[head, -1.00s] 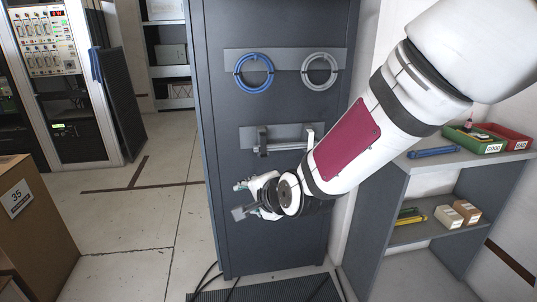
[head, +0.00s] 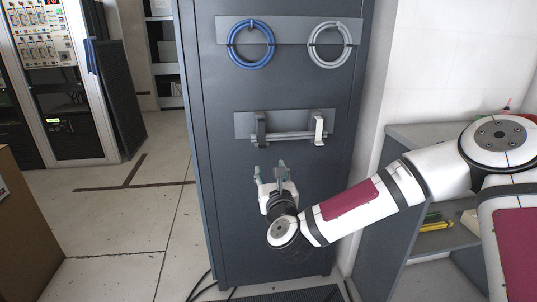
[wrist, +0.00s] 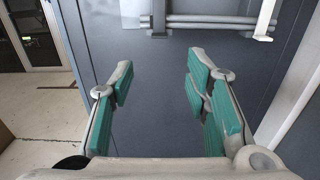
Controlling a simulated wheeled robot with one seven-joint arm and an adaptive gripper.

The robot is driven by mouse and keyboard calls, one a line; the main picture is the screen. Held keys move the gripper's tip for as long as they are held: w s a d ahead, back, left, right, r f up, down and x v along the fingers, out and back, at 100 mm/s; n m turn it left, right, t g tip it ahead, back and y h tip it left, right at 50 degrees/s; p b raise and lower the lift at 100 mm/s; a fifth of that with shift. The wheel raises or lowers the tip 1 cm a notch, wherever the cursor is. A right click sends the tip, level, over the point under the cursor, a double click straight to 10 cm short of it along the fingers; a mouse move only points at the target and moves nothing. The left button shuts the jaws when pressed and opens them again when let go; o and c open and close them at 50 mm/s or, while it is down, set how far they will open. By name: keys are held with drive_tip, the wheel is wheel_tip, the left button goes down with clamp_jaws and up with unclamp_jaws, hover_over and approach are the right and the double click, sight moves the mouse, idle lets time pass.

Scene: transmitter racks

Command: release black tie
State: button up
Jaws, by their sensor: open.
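A dark strap, which looks like the black tie (head: 261,130), sits around the left part of a grey bar bundle (head: 290,137) on the cabinet's lower plate. It also shows at the top of the wrist view (wrist: 158,16). A pale strap (head: 319,127) sits around the right part of the bundle; it shows in the wrist view too (wrist: 265,18). My gripper (head: 269,171) is below the bundle, apart from it, with its fingers toward the cabinet. In the wrist view my gripper (wrist: 160,70) is open and empty, with the dark strap beyond the gap between its fingertips.
A dark cabinet (head: 225,215) carries the plate. Above hang a blue cable coil (head: 233,45) and a grey cable coil (head: 313,45). A shelf unit (head: 385,225) stands close on the right, behind my arm. A cardboard box (head: 25,230) is at left; open floor (head: 130,235) lies between.

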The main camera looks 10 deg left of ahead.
drive_tip(key=b, duration=0.2)
approach(262, 136)
drive_tip(key=w+a+f, duration=0.2)
drive_tip(key=w+f, duration=0.2)
drive_tip(key=w, duration=0.2)
drive_tip(key=shift+d+r, duration=0.15)
drive_tip(key=shift+r, duration=0.1)
clamp_jaws()
